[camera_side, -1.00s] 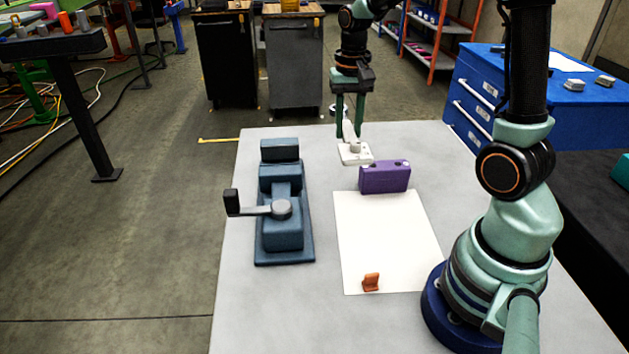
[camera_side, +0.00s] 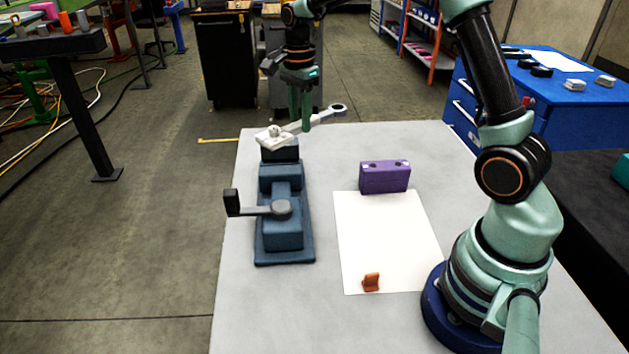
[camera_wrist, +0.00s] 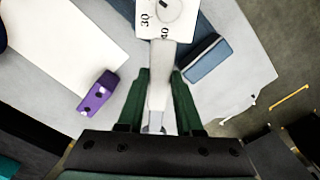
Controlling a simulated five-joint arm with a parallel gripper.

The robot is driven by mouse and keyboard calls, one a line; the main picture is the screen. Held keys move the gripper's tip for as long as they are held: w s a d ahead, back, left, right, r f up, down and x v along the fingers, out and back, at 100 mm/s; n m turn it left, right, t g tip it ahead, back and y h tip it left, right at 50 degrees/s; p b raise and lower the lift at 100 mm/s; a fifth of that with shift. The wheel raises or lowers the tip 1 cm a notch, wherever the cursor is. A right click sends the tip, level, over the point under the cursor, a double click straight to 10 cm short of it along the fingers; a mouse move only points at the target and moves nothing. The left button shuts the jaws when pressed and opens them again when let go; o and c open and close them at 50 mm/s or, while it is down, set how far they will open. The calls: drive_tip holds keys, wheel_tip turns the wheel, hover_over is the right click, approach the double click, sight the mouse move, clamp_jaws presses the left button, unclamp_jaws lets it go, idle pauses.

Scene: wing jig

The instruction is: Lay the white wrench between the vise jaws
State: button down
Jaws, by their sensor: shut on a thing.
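The white wrench (camera_side: 315,121) is held in my gripper (camera_side: 301,124), raised at the far end of the vise. My gripper is shut on its handle. In the side view its ring end points right and a white block-like end with a knob points left, overlapping the far jaw in the picture. The blue vise (camera_side: 281,205) stands on the left of the table with its handle toward the left. In the wrist view, the wrench (camera_wrist: 162,75) runs between the green fingers (camera_wrist: 160,100), and its plate end shows the marks 30 and 40. The plate hides part of the vise (camera_wrist: 207,60).
A purple block (camera_side: 384,177) with two holes stands at the far edge of a white sheet (camera_side: 388,240). The grey table (camera_side: 440,170) is bare at the far right.

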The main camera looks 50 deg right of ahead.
drive_tip(key=shift+w+a+f+m, duration=0.7)
drive_tip(key=shift+w+f+m, duration=0.45)
drive_tip(key=shift+f, duration=0.65)
drive_tip(key=shift+w+a+f+m, duration=0.85)
drive_tip(key=shift+f+m, duration=0.55)
drive_tip(key=shift+f, duration=0.4)
drive_tip(key=shift+w+a+f+m, duration=0.6)
drive_tip(key=shift+w+f+m, duration=0.6)
drive_tip(key=shift+f, duration=0.6)
drive_tip(key=shift+s+f, duration=0.1)
drive_tip(key=shift+f, duration=0.55)
drive_tip(key=shift+c, duration=2.4)
unclamp_jaws()
wheel_tip(320, 180, up, 12)
drive_tip(key=shift+r, duration=0.2)
